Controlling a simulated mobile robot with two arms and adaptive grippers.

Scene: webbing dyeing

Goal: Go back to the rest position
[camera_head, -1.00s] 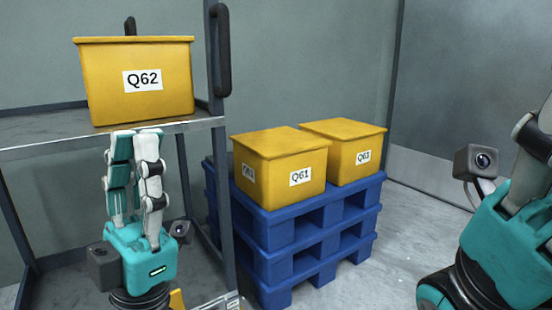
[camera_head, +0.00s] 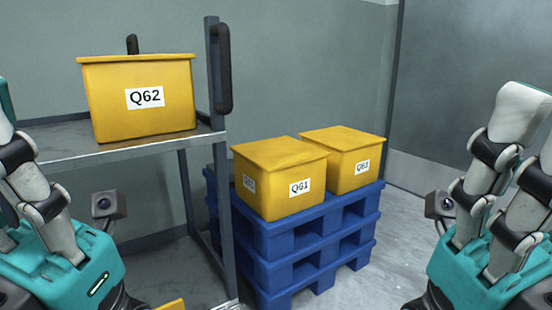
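My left gripper (camera_head: 8,135) is at the left edge, its teal base low in the corner and its fingers pointing up and leaning left. Its fingers are partly cut off by the edge, so its opening cannot be judged. My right gripper (camera_head: 532,140) is at the right edge, fingers pointing up and leaning right. Its fingers stand apart with nothing seen between them; one is partly cut off. Both grippers are clear of the yellow boxes. Box Q62 (camera_head: 139,120) sits on the grey rack shelf (camera_head: 85,150).
Two lidded yellow boxes, Q61 (camera_head: 278,190) and one behind it to the right (camera_head: 345,165), stand on stacked blue pallets (camera_head: 315,255). The rack's dark upright (camera_head: 223,190) stands left of the pallets. Bare floor (camera_head: 400,225) lies to their right.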

